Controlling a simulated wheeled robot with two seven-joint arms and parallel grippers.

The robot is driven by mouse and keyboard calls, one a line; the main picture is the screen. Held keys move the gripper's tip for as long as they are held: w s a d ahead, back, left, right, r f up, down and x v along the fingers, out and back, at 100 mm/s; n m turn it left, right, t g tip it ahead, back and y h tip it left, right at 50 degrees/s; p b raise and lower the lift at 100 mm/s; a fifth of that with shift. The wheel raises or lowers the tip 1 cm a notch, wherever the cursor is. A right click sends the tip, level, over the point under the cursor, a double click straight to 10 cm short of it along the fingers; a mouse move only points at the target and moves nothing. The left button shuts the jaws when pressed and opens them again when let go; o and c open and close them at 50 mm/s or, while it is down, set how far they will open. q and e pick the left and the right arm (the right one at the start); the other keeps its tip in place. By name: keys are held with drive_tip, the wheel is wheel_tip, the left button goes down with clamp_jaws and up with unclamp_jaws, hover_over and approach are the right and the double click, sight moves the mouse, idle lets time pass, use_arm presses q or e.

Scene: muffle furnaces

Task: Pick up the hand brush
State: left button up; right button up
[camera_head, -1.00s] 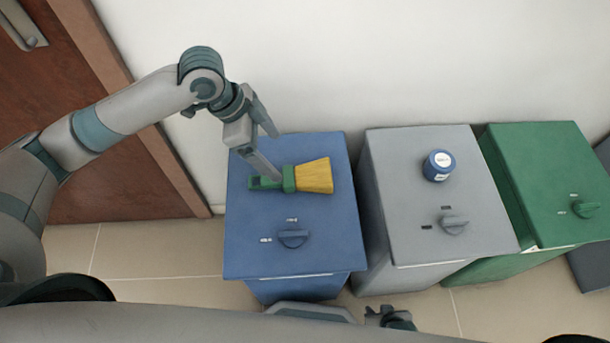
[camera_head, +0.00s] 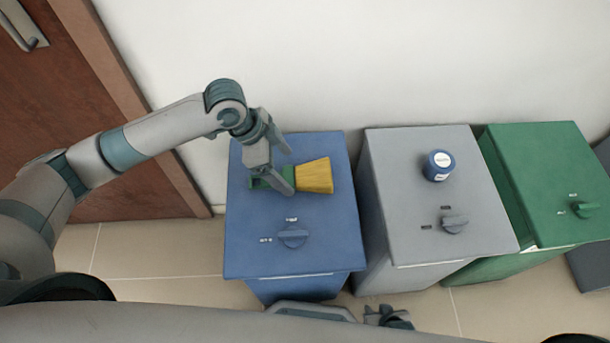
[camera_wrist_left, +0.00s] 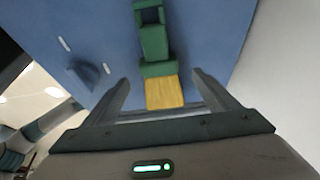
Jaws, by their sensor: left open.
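The hand brush (camera_head: 315,176) lies flat on top of the blue furnace, with yellow bristles to the right and a green handle to the left. My left gripper (camera_head: 287,172) is open above it, its fingers partly covering the handle. In the left wrist view the brush's green handle (camera_wrist_left: 154,42) and yellow bristles show between the two open fingers (camera_wrist_left: 160,77), with nothing gripped. Whether the fingers touch the brush cannot be told. A small dark part at the bottom edge, probably my right gripper (camera_head: 388,317), is mostly hidden.
The blue furnace (camera_head: 330,255) has a knob on its top in front of the brush. A grey furnace (camera_head: 400,205) with a blue round container (camera_head: 439,166) and a green furnace (camera_head: 535,160) stand to the right. A white wall (camera_head: 330,60) rises close behind.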

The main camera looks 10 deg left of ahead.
sight(290, 175)
use_arm(q)
drive_tip(key=shift+a+x, duration=0.15)
drive_tip(key=shift+x, duration=0.85)
drive_tip(key=shift+a+x, duration=0.15)
drive_tip(key=shift+x, duration=0.9)
drive_tip(key=shift+f, duration=0.1)
drive_tip(key=c, duration=1.2)
